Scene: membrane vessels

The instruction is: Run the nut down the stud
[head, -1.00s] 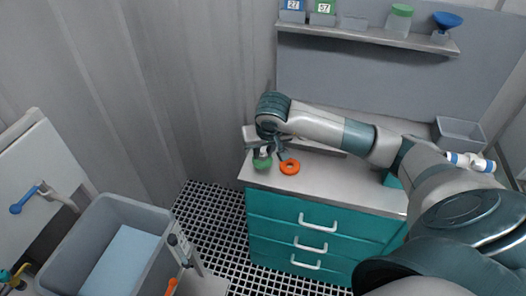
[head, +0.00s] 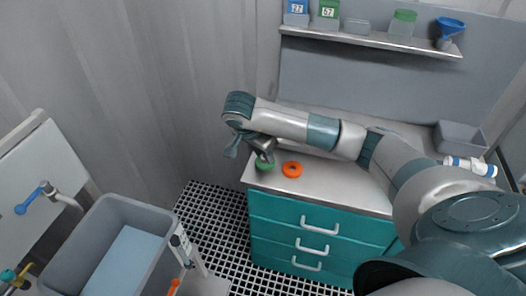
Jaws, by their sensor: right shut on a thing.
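A small round green piece (head: 264,166), which I take to be the nut, is at the left front of the grey worktop (head: 335,185). My right gripper (head: 266,156) comes down on it from the upper left, tilted, with its fingertips at its top. The gripper is shut; its fingers partly cover the green piece. I cannot make out the stud there. An orange ring (head: 292,169) lies on the worktop just right of the green piece, apart from the fingers. My left gripper is not in view.
Teal drawers (head: 310,240) are under the worktop. A shelf (head: 370,40) with jars and a blue funnel (head: 450,27) hangs above. A grey bin (head: 457,139) and a white-blue cylinder (head: 470,166) are at the right. A grey tub (head: 150,213) stands at lower left.

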